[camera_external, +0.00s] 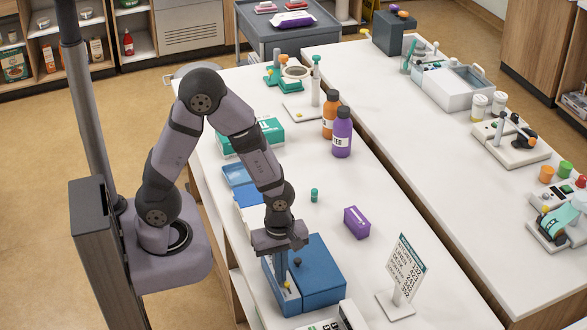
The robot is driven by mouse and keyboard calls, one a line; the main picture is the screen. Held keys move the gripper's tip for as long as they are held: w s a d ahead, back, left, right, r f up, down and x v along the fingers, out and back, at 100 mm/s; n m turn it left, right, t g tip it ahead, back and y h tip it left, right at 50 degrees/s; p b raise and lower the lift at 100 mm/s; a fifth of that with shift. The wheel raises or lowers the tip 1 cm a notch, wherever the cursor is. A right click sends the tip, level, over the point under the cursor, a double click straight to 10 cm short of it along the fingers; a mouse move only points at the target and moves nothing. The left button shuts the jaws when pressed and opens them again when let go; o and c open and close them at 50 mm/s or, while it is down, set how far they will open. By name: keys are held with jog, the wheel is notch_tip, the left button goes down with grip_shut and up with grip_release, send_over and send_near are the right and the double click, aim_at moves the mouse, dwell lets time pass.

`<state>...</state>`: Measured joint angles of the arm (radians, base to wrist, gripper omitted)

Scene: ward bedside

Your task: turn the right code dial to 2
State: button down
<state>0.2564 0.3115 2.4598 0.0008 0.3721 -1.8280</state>
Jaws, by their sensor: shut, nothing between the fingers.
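A blue box (318,278) stands near the front of the white table, with a dark round knob (297,262) on its top. A narrow strip (290,303) along its left side has a small yellow part (287,285). My gripper (281,276) points straight down over this strip, with its fingers shut and empty. The fingertips are at or just above the strip by the yellow part; I cannot tell whether they touch. The code dials and their numbers are too small and partly hidden by my gripper, so I cannot tell the right dial's setting.
A purple box (357,222) and a small green cylinder (314,195) stand behind the blue box. A printed sign (405,268) stands to its right, and a white device (335,320) is close in front. Orange (330,115) and purple (342,133) bottles stand farther back.

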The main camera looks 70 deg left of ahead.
jog(key=shift+d, duration=0.2)
notch_tip(320, 180, up, 6)
jog(key=p, duration=0.6)
jog(key=shift+r, duration=0.1)
jog(key=shift+w+b, duration=0.1)
jog(key=shift+b, duration=0.35)
jog(key=shift+w+a+b, duration=0.1)
jog(key=shift+w+b, duration=0.05)
jog(key=shift+b, duration=0.25)
jog(key=shift+w+a+r+b, duration=0.1)
jog(key=shift+a+r+b, duration=0.1)
jog(key=shift+r+b, duration=0.15)
